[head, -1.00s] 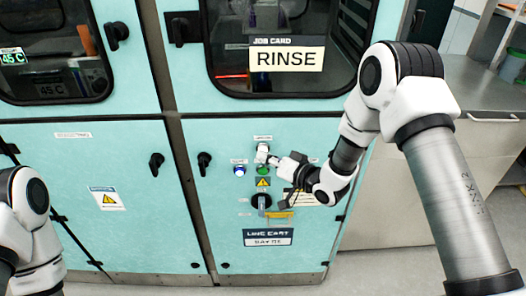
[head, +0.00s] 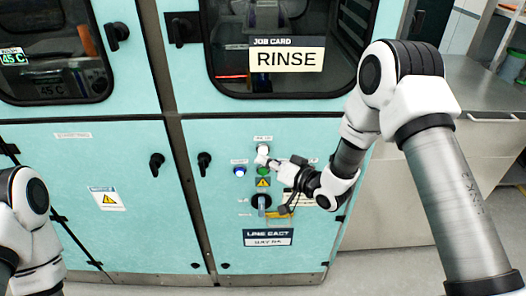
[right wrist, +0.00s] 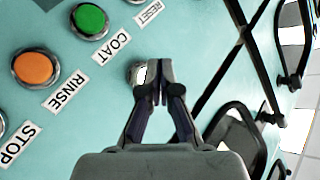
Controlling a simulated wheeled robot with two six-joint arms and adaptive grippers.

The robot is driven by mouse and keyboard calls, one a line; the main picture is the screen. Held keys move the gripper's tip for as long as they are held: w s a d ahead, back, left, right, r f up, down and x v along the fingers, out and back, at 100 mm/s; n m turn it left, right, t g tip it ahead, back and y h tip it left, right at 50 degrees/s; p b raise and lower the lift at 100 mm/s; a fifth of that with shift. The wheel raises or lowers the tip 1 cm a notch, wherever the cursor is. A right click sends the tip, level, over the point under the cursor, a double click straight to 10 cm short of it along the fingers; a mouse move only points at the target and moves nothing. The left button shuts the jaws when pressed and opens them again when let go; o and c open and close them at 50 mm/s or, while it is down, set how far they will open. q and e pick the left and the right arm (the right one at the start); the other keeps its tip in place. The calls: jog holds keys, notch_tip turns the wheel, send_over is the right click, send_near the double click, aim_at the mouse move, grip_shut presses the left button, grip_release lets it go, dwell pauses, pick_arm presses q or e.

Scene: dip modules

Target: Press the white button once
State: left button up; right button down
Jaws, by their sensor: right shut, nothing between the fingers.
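The white button (head: 263,149) is on the upper part of the small control group on the teal cabinet front in the head view. My right gripper (head: 268,161) is shut and empty, with its tips close to the button's lower right. In the right wrist view the shut fingertips (right wrist: 154,70) cover part of a pale, metal-ringed button (right wrist: 137,72). I cannot tell whether they touch it or whether it is pushed in. My left gripper is not in view; only part of my left arm shows.
A blue button (head: 239,171) and a green button (head: 263,171) are close by in the head view. The right wrist view shows an orange button (right wrist: 35,68) near a RINSE label. A black handle (head: 204,163) juts out left of the controls.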

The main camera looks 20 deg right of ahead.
jog(key=shift+s, duration=0.1)
jog(key=s, duration=0.2)
jog(key=s+a, duration=0.1)
jog(key=s, duration=0.1)
jog(key=shift+s+a, duration=0.2)
jog(key=shift+s, duration=0.1)
jog(key=shift+f, duration=0.1)
dwell(0.5)
jog(key=s+d+f+m+g+h, duration=0.15)
jog(key=s+f+g, duration=0.25)
jog(key=s+f, duration=0.55)
jog(key=s+d+f+g+h, duration=0.1)
jog(key=s+f+g+h, duration=0.2)
jog(key=s+f, duration=0.65)
jog(key=s+d+f+n+g+h, duration=0.1)
jog(key=s+d+f+g, duration=0.1)
jog(key=s, duration=0.5)
jog(key=s+d+f+n+g+h, duration=0.1)
jog(key=s+d+f+g+h, duration=0.1)
jog(key=s, duration=0.5)
notch_tip(320, 180, down, 2)
jog(key=d+g, duration=0.1)
jog(key=g, duration=0.2)
jog(key=shift+f+n, duration=0.2)
jog(key=shift+n, duration=0.15)
